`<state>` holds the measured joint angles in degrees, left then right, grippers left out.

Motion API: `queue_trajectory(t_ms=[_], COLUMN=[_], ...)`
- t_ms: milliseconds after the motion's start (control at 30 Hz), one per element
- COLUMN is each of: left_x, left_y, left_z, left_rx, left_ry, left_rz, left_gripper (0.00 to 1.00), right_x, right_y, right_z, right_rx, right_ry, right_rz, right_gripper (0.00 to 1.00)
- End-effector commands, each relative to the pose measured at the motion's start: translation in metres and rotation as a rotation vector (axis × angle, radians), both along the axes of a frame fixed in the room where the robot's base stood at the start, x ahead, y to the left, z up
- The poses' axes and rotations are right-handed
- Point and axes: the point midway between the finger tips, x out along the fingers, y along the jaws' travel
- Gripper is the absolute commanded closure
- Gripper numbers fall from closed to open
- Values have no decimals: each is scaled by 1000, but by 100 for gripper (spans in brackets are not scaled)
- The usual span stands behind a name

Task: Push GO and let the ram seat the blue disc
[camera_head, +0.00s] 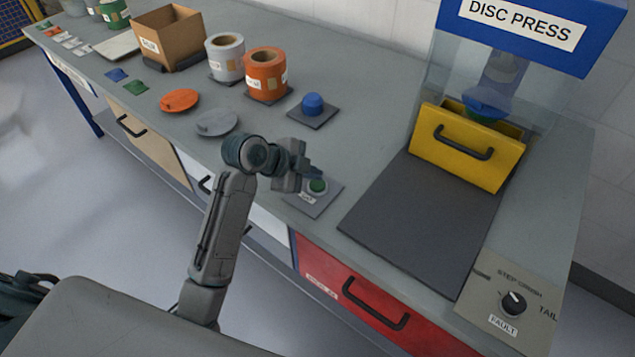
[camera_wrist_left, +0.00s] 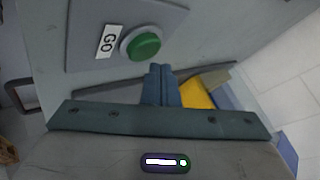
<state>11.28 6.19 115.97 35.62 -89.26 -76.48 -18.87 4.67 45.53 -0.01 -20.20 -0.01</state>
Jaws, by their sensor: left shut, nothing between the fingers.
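The green GO button (camera_head: 317,186) sits on a grey plate near the bench's front edge. It also shows in the left wrist view (camera_wrist_left: 141,44), with its GO label to the left. My left gripper (camera_head: 312,172) is shut and empty. It is right by the button, and I cannot tell if it touches. Its closed fingers also show in the left wrist view (camera_wrist_left: 160,82). The blue disc (camera_head: 487,103) is inside the disc press (camera_head: 530,28), above a green roll behind the yellow drawer (camera_head: 466,145). The ram (camera_head: 503,68) is above the disc. My right gripper is not in view.
A dark mat (camera_head: 425,220) lies before the yellow drawer. A panel with a dark knob (camera_head: 513,303) is at the bench's right front. A blue knob (camera_head: 313,103) on a plate, an orange roll (camera_head: 266,75) and a grey roll (camera_head: 225,57) stand behind the left arm.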

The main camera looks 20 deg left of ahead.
Motion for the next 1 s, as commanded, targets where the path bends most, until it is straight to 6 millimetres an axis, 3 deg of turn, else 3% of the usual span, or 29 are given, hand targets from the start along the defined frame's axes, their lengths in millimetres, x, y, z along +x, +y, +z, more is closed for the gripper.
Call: queue_trajectory(t_ms=[1000], left_x=[0], left_y=[0], left_z=[-12], left_rx=[0], left_ry=[0], left_rz=[0], left_gripper=[100], right_x=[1], right_y=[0], right_z=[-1], right_rx=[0], right_ry=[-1], right_rz=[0], right_gripper=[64])
